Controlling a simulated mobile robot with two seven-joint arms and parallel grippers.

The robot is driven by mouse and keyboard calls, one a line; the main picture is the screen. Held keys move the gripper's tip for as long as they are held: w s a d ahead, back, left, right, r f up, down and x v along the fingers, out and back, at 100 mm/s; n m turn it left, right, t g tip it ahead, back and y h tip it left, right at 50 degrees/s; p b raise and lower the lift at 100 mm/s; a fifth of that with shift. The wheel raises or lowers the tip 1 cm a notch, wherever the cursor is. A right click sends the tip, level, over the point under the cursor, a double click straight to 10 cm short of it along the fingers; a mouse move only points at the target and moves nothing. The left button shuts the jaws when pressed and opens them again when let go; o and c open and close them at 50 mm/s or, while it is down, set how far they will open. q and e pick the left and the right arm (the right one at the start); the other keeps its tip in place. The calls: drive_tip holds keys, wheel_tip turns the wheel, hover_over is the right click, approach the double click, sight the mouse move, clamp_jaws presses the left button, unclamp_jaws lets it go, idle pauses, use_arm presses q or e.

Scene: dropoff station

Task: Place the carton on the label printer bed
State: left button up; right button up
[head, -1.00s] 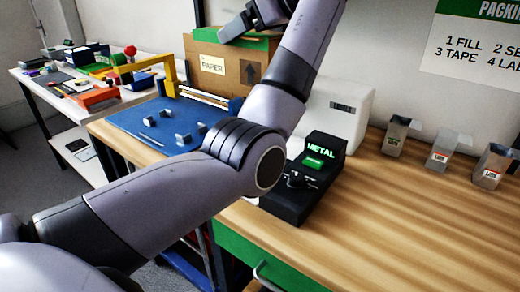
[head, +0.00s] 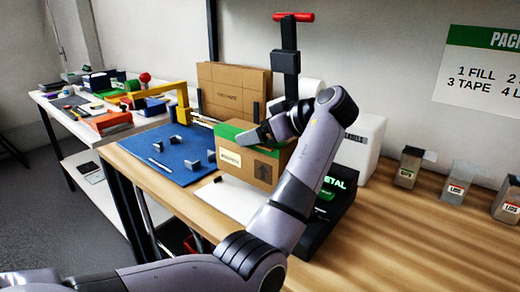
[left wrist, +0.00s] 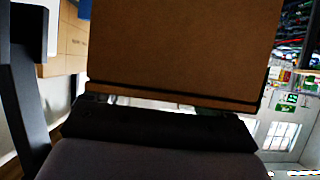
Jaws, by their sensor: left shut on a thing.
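The carton (head: 238,168) is a brown box with green tape on top, a pale label and a dark arrow on its sides. My left gripper (head: 262,136) is shut on it at its top. In the left wrist view the carton (left wrist: 185,45) fills the upper middle as a plain brown face. A flat white surface (head: 236,203), which looks like the label printer bed, shows below and in front of the carton. I cannot tell whether the carton touches it. My arm hides part of the carton's right side. My right gripper is not in view.
A white machine marked LABELS (head: 366,146) stands behind my arm. A black device with a METAL display (head: 330,205) is right of the carton. A black column with a red handle (head: 293,17) rises behind. A blue mat (head: 150,150) lies left.

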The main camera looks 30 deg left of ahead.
use_arm(q)
wheel_tip(320, 180, down, 4)
drive_tip(key=shift+f, duration=0.1)
